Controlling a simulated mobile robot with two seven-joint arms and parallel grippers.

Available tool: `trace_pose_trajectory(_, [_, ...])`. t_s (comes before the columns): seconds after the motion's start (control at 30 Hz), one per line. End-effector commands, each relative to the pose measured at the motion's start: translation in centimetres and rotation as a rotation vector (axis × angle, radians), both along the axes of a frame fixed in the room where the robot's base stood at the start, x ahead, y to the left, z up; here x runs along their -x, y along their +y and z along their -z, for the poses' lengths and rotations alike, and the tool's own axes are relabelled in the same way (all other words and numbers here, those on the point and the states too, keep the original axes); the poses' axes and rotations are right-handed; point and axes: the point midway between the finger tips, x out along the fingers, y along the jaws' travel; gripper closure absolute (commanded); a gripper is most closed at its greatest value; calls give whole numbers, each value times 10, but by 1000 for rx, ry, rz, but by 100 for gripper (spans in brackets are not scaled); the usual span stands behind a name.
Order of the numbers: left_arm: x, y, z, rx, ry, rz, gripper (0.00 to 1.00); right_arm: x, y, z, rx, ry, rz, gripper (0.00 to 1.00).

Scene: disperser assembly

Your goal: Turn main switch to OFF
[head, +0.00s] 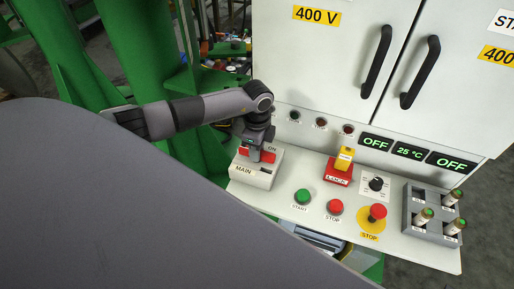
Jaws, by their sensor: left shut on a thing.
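The main switch (257,177) is a white box labelled MAIN at the left end of the panel's shelf. An ON label and red parts show at its top. My left gripper (256,155) comes down onto the top of this box and is shut on the switch's red handle. The fingers and wrist hide part of the handle, so its exact angle cannot be told. My right gripper is not in view.
On the shelf (285,208) stand a yellow and red LOCK piece (341,167), a green START button (302,196), a red STOP button (334,207), a black knob (376,184), a red emergency stop (377,212) and a grey holder (410,219) with cylinders.

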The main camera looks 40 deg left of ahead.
Motion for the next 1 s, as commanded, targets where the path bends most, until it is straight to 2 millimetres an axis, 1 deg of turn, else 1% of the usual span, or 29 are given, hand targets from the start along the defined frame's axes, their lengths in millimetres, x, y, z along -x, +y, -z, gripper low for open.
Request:
trace_pose_trajectory(0.13, [-1, 0, -1, 1, -1, -6, 100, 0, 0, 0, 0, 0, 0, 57])
trace_pose_trajectory(0.17, [-1, 1, -1, 0, -2, -6, 63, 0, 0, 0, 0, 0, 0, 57])
trace_pose_trajectory(0.2, [-1, 1, -1, 1, -1, -6, 50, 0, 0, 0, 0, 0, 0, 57])
trace_pose_trajectory(0.23, [-1, 0, -1, 1, -1, -6, 47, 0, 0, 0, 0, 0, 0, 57])
trace_pose_trajectory(0.47, [0, 0, 0, 1, -1, -3, 47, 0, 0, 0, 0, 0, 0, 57])
trace_pose_trajectory(0.57, [-1, 0, -3, 0, -2, -2, 47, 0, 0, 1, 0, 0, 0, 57])
trace_pose_trajectory(0.67, [-2, 0, -13, 1, -4, -1, 47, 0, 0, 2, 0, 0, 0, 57])
trace_pose_trajectory(0.9, [-1, 1, -52, 0, -5, -2, 47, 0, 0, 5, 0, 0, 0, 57])
trace_pose_trajectory(1.0, [-1, 0, -64, 1, -3, -3, 47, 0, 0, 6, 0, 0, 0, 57])
